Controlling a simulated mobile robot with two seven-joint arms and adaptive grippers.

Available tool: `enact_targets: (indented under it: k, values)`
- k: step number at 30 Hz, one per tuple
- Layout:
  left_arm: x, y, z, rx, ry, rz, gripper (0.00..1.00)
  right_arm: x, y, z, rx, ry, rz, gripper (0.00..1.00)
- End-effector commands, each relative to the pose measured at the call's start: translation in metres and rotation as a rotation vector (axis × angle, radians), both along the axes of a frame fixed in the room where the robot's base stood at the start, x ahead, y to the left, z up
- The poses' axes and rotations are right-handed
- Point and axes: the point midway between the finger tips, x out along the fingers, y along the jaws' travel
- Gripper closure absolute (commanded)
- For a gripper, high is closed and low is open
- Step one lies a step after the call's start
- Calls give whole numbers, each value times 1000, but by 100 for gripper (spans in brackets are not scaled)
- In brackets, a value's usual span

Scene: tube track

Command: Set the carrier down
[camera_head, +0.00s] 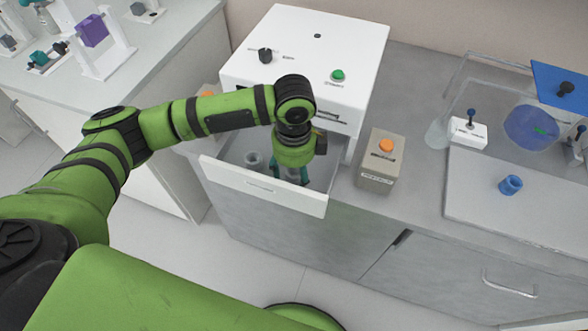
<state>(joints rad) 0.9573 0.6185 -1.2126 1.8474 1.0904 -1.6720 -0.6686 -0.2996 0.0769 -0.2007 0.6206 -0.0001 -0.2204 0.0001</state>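My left arm reaches in from the left and bends down, so its gripper (291,175) points into the open drawer (262,191) of a white machine (305,50). Small teal parts show at the lower end of the gripper; I cannot tell whether these are fingers or a held thing. A pale round cup-like holder (253,160) stands in the drawer, left of the gripper. Another pale round shape is partly hidden under the gripper. I cannot make out a carrier for certain, nor whether the gripper is shut on one. My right gripper is not in view.
Farther right, a small blue cup (510,186) sits on a pale board, near a white block (468,132) and a clear tube.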

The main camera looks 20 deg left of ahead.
Motion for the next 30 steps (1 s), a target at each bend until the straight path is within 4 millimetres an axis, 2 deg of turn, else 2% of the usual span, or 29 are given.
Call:
enact_targets:
  k: [5,12,18,23,30]
  values:
    - [2,0,24,-2,-7,0,38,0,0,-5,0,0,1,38]
    - [1,0,77,-2,-7,-1,38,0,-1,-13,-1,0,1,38]
    - [1,0,109,-1,-4,1,38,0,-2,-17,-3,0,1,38]
    - [1,0,120,0,-2,1,38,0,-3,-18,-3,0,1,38]
    - [0,0,121,0,-1,2,38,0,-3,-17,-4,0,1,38]
